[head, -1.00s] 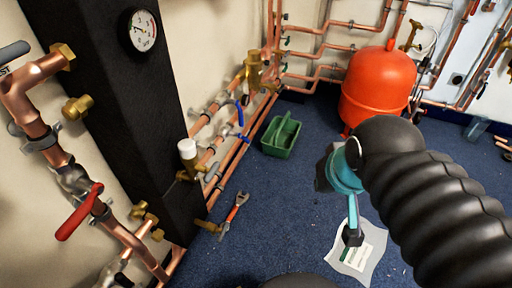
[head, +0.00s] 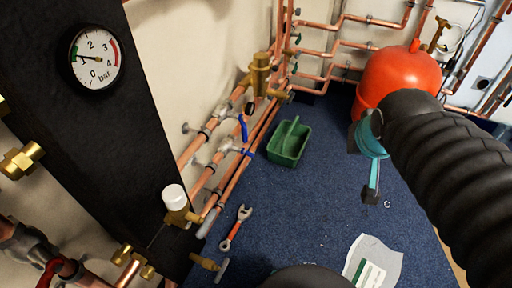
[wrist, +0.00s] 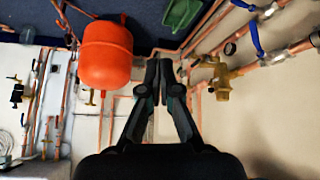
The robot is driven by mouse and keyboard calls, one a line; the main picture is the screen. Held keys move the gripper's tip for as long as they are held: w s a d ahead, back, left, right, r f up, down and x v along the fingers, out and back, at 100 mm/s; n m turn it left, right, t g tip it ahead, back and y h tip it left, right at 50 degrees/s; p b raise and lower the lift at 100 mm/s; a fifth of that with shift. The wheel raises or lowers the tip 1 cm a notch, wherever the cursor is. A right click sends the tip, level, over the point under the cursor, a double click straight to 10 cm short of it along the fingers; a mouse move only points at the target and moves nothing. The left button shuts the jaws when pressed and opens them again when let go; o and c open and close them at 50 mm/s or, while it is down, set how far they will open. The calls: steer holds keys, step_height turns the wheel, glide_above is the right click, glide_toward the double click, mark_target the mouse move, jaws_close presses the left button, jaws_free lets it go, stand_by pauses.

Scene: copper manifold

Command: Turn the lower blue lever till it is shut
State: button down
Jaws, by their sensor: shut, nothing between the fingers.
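The lower blue lever (head: 242,151) sits on a valve in a lower copper pipe along the left wall in the head view. It lies roughly across, tilted down to the right. The upper blue lever (head: 243,128) is just above it and stands nearly upright. In the wrist view, turned floor-up, one blue lever (wrist: 256,38) shows whole and another (wrist: 243,4) is cut by the top edge. My gripper (wrist: 158,60) is shut and empty, fingertips together. It is well away from both levers; in the head view my arm hides much of it.
A black column with a pressure gauge (head: 95,58) stands at left. A white-capped valve (head: 174,197) juts out low before the levers. A red tank (head: 398,78) stands behind.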

mark_target(249, 154)
steer(key=w+a+f+n+t+y+b, duration=0.1)
steer(key=w+f+t+b, duration=0.3)
steer(key=w, duration=1)
steer(key=w+f+t+y+b, duration=0.15)
steer(key=w+f, duration=0.35)
steer(key=w, duration=0.9)
steer(key=w+a+f+n+y+b, duration=0.1)
steer(key=w+a+f+y, duration=0.25)
steer(key=f, duration=0.35)
steer(key=w+a+f+n+y+b, duration=0.1)
steer(key=w+a+f+y+b, duration=0.1)
steer(key=a+f+y, duration=0.3)
steer(key=s+a+f+g+y+b, duration=0.1)
steer(key=s+a+f+g+y, duration=0.15)
steer(key=f, duration=0.45)
steer(key=s+a+f+g+y+b, duration=0.1)
steer(key=s+f+g+y, duration=0.1)
steer(key=f+y, duration=0.3)
steer(key=a+f+b, duration=0.1)
steer(key=a+f, duration=0.2)
steer(key=a, duration=0.5)
steer(key=shift+w+a+m, duration=0.3)
steer(key=shift+w+a, duration=0.05)
